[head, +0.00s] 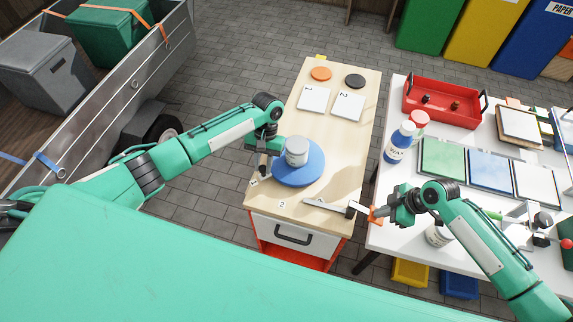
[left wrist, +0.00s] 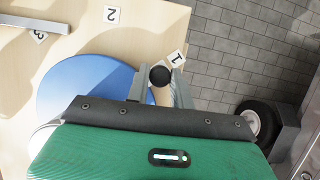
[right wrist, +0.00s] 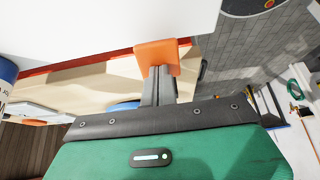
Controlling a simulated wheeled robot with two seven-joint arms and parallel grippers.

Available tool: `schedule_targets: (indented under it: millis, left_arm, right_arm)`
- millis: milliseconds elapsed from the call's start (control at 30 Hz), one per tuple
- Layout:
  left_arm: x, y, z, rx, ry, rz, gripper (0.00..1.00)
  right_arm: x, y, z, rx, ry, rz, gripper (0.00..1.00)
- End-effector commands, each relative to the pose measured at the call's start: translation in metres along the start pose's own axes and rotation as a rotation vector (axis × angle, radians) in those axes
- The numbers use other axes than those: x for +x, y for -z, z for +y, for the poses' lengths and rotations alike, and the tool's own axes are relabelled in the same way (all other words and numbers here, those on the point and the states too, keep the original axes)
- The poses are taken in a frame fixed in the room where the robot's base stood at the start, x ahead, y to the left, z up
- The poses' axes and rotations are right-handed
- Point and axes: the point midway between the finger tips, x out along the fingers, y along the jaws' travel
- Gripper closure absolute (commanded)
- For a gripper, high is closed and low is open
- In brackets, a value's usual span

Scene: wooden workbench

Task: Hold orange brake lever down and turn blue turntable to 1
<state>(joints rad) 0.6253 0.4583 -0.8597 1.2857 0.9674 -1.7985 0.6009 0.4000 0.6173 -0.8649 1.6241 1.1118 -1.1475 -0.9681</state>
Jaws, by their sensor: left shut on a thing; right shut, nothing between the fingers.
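The blue turntable (head: 312,172) lies on the wooden bench with a grey-white can (head: 297,151) standing on it. It also shows in the left wrist view (left wrist: 85,88). My left gripper (head: 263,170) is at its left edge, its fingers shut around a black knob (left wrist: 160,76). The knob is beside the number 1 tag (left wrist: 177,58). Tags 2 (left wrist: 112,15) and 3 (left wrist: 38,36) lie farther round. The orange brake lever end (head: 376,215) sticks out past the bench's right edge. My right gripper (right wrist: 160,75) is shut and empty, its fingertips at the orange end (right wrist: 157,55); contact is unclear.
Two numbered white cards (head: 313,99), an orange disc (head: 321,73) and a black disc (head: 355,81) lie at the bench's far end. The white table (head: 400,170) at right holds a red tray (head: 440,112), a blue-white bottle (head: 399,145) and colored panels.

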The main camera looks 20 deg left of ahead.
Motion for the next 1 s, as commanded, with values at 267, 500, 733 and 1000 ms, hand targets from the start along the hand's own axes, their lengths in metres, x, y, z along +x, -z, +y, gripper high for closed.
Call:
schedule_targets:
  millis: [267,500,733,1000]
  left_arm:
    - [-0.0026,0.0025,-0.0013,0.025,0.008,0.002,1.0]
    - [-0.0027,0.0026,-0.0014,0.027,0.008,0.002,1.0]
    - [-0.0026,0.0024,-0.0015,0.027,0.008,0.001,0.61]
    - [-0.0016,0.0022,-0.0019,0.026,0.01,0.0,0.56]
  right_arm:
    - [0.0002,0.0003,-0.0002,0.0,0.0,0.001,1.0]
    - [0.0001,0.0004,-0.0001,0.0,0.0,0.001,1.0]
    - [0.0001,0.0004,-0.0001,0.0,0.0,0.001,1.0]
    - [0.0002,0.0001,0.0,0.0,0.0,0.0,1.0]
